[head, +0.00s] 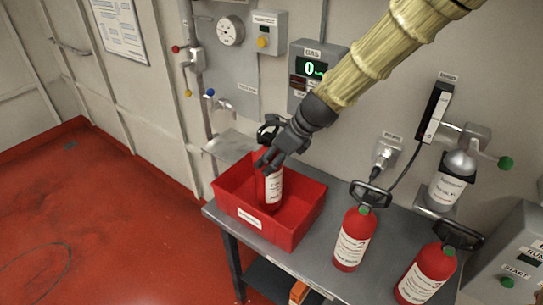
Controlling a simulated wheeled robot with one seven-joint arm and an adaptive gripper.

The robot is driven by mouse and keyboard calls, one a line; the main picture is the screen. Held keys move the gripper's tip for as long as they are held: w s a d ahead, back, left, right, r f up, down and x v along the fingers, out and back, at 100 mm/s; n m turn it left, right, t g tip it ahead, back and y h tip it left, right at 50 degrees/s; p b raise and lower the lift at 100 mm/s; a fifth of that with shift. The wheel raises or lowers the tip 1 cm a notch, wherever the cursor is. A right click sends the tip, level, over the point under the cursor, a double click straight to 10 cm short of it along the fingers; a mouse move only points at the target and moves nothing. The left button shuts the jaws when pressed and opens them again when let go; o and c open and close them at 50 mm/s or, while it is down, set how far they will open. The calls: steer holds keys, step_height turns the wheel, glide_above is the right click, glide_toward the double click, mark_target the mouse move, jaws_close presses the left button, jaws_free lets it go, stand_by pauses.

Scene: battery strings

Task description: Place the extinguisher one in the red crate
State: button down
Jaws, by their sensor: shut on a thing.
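The red crate (297,218) stands on the left end of the grey table. My gripper (270,160) reaches down over the crate from the upper right and is shut on a red extinguisher (271,198) with a white label. The extinguisher is upright and its lower part is inside the crate. The front wall hides its base, so I cannot tell if it touches the crate floor. Two similar extinguishers stand to the right: one (351,240) labelled with what looks like a 2, and another (425,276) near the right end. The number on the held one is too small to read.
The grey table (318,262) has free room between the crate and the nearer extinguisher. A display box (312,69), a gauge (230,31) and a socket with a cable (386,153) are on the wall behind. A device with a START button (507,282) is at the right.

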steer(key=shift+f, duration=0.45)
steer(key=shift+c, duration=1.1)
jaws_free()
steer(key=shift+s, duration=0.1)
steer(key=shift+f, duration=0.1)
steer(key=shift+r, duration=0.75)
steer(key=b+v, duration=0.2)
steer(key=v, duration=1)
steer(key=shift+f, duration=0.15)
